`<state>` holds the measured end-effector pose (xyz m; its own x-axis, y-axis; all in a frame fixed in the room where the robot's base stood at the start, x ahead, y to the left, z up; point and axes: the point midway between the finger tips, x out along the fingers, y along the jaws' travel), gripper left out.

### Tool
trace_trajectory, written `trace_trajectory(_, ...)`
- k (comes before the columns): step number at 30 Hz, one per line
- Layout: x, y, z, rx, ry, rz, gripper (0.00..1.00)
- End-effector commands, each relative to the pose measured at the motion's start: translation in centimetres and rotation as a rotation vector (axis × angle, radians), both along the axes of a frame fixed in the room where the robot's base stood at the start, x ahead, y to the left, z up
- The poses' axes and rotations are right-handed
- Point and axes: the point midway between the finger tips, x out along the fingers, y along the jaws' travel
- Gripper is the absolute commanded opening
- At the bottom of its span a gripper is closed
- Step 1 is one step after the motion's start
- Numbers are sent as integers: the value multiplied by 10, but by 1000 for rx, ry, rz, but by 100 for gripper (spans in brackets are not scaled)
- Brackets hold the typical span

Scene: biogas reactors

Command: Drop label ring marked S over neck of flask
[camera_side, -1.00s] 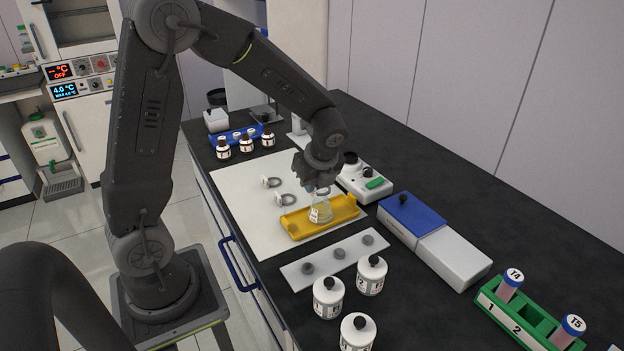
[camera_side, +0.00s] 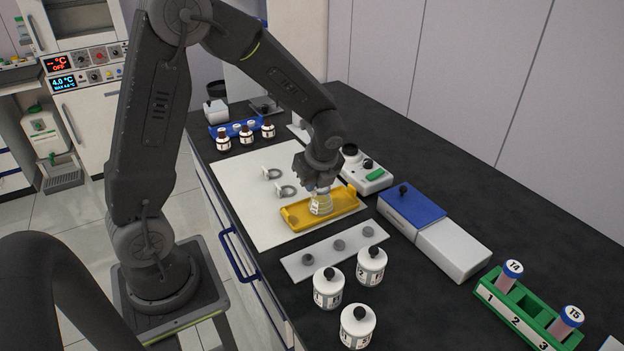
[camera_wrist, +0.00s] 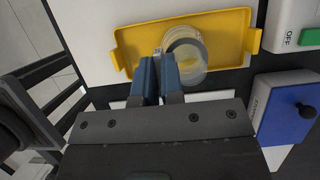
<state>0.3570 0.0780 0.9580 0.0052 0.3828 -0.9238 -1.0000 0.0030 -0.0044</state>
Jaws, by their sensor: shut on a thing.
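The clear flask (camera_side: 320,206) with pale yellow contents stands upright in a yellow tray (camera_side: 345,213). In the wrist view the flask (camera_wrist: 192,72) is seen from above, its mouth partly hidden. My gripper (camera_side: 318,186) is right above the flask in the side view. In the wrist view its blue-padded fingertips (camera_wrist: 164,58) are closed beside the flask's neck, on the small tag of a pale label ring (camera_wrist: 178,42). The ring looks to be at the neck; I cannot tell whether it is around it or above it. Its letter is not readable.
Two other grey rings with tags (camera_side: 272,173) (camera_side: 287,190) lie on the white mat (camera_side: 240,190). A grey plate with several dark discs (camera_side: 300,262) and white bottles (camera_side: 328,287) are in front. A blue-and-white box (camera_side: 412,208) and a device with a green switch (camera_side: 378,174) stand right.

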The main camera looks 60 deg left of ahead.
Motion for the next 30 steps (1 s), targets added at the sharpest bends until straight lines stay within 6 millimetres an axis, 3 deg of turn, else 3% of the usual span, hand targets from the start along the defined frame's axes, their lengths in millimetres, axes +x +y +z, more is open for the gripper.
trace_trajectory(8,-1,0,-3,-2,5,-1,0)
trace_trajectory(9,-1,-1,-3,-2,5,-1,9)
trace_trajectory(18,-1,0,-3,-3,6,-2,37)
trace_trajectory(23,-1,-1,-4,-3,7,-2,35)
trace_trajectory(30,-2,-1,-4,-3,8,-2,56)
